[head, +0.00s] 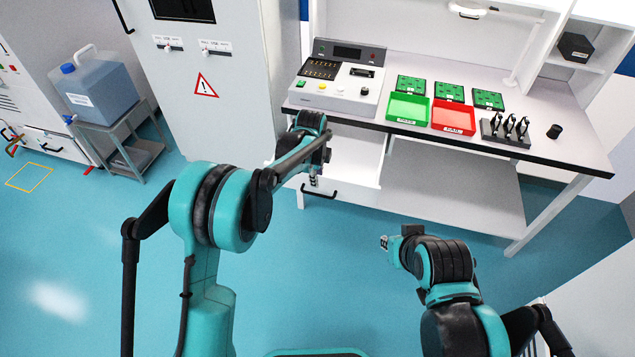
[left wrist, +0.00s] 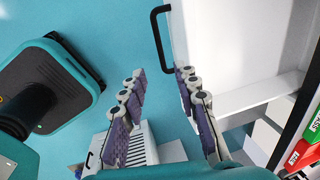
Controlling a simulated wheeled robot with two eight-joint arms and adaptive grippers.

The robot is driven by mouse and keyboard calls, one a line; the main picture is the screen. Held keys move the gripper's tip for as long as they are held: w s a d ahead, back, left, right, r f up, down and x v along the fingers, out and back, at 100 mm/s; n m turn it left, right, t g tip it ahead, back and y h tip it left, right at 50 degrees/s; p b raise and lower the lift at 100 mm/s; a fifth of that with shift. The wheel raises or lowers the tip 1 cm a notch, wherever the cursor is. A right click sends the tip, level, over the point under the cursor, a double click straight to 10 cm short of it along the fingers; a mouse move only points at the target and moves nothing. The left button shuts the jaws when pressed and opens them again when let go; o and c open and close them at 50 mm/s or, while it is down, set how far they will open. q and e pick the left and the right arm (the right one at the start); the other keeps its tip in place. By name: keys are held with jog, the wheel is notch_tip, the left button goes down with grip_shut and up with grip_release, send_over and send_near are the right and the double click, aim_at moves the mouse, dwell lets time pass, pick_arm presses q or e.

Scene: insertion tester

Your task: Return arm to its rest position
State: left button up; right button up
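My left arm reaches forward in the head view. Its gripper (head: 313,180) is over the front left corner of the open white drawer (head: 352,160), close to the black handle (head: 320,193). In the left wrist view the gripper (left wrist: 161,82) has its two fingers apart with nothing between them. The drawer handle (left wrist: 158,38) is beyond the fingertips there, apart from them. My right arm is folded low at the right of the head view. The tip of its gripper (head: 385,243) points left over the floor, and its fingers are too small to read.
The workbench (head: 570,145) carries a tester (head: 340,80), a green tray (head: 408,107), a red tray (head: 453,116), several green boards and a black tool rack (head: 506,130). A jug (head: 95,85) stands on a cart at left. Floor between my arms is clear.

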pick_arm(q)
jog(key=shift+s+r, duration=0.1)
jog(key=shift+r, duration=0.25)
jog(key=s+a+r+n+t, duration=0.2)
jog(key=s+a+r+n, duration=0.7)
jog(key=s+a+r, duration=0.4)
jog(key=s+a+n+t, duration=0.1)
jog(key=s+a+n, duration=0.2)
jog(key=s+n, duration=0.3)
jog(key=s+a+n+t, duration=0.2)
jog(key=s+n, duration=0.4)
jog(key=s, duration=0.6)
jog(key=shift+a+f+n+y, duration=0.25)
jog(key=shift+a+n+y, duration=0.05)
jog(key=shift+a, duration=0.55)
